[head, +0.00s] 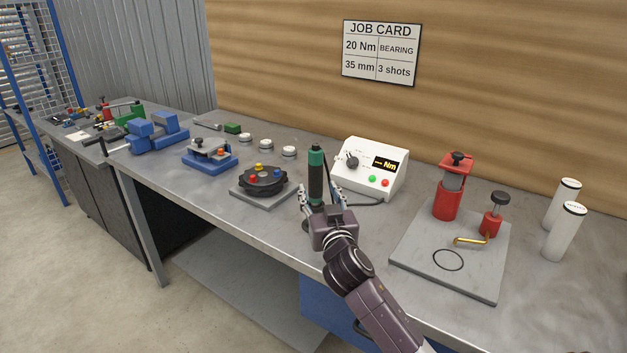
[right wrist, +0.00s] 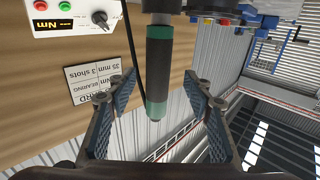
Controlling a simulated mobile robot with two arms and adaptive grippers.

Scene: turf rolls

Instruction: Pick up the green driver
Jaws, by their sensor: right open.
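The green driver (head: 316,172) stands upright on the bench in the head view, with a green top and a black grip. In the right wrist view the driver (right wrist: 158,75) runs down the middle, black with green bands. My right gripper (head: 320,197) is open, with one finger on either side of the driver's lower part. In the right wrist view my right gripper (right wrist: 154,92) shows a gap between each finger and the driver. The driver's lower end is hidden behind the gripper in the head view. My left gripper is not in view.
A white torque box (head: 370,168) with a dial and lit display stands right of the driver. A round black fixture (head: 263,181) is to the left. A grey plate (head: 418,254) with a red press (head: 447,200) and two white cylinders (head: 565,230) are at the right.

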